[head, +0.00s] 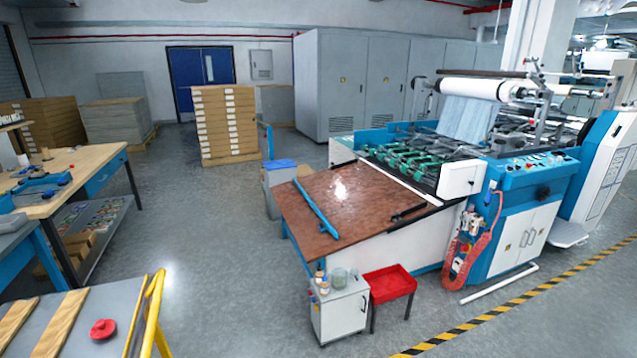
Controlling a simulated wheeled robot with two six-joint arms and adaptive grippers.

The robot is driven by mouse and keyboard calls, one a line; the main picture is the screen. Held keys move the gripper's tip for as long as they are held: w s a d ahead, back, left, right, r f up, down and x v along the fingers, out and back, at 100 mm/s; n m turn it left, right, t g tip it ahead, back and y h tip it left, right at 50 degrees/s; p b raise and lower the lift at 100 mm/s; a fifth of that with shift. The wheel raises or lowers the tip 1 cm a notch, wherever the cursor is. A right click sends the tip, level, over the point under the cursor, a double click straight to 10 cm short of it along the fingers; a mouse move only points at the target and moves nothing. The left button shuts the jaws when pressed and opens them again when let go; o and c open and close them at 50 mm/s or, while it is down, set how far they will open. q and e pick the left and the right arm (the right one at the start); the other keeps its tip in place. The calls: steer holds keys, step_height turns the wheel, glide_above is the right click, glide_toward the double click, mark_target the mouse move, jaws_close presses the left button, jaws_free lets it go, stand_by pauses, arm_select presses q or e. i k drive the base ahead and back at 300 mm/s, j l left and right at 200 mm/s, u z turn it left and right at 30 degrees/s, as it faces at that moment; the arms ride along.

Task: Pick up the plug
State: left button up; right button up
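I cannot tell for certain which thing is the plug. A red rounded piece with a small raised part (103,329) lies on the grey cart top (75,335) at the lower left, beside wooden slats (62,322). Small dark and tan pieces (46,154) stand on the wooden workbench (95,160) at the left, too small to make out. Neither of my grippers is in view.
The cart has a yellow rail (154,310). A laminating machine (520,190) with a brown feed table (350,215) fills the right. A small white cabinet (341,312) and red tray (390,284) stand before it. The grey floor (220,260) between is clear.

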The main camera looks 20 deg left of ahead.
mark_target(102, 329)
steer(key=i+u, duration=0.2)
steer(key=u, duration=0.3)
steer(key=i+u, duration=0.15)
steer(key=u, duration=0.3)
steer(key=i+l+u, duration=0.15)
steer(key=u, duration=0.35)
steer(key=i+l+u, duration=0.15)
steer(key=u, duration=0.3)
steer(key=i+l+u, duration=0.15)
steer(key=u, duration=0.35)
steer(key=l+u, duration=0.35)
steer(key=u, duration=0.15)
steer(key=l+u, duration=0.3)
steer(key=u, duration=0.15)
steer(key=i, duration=0.05)
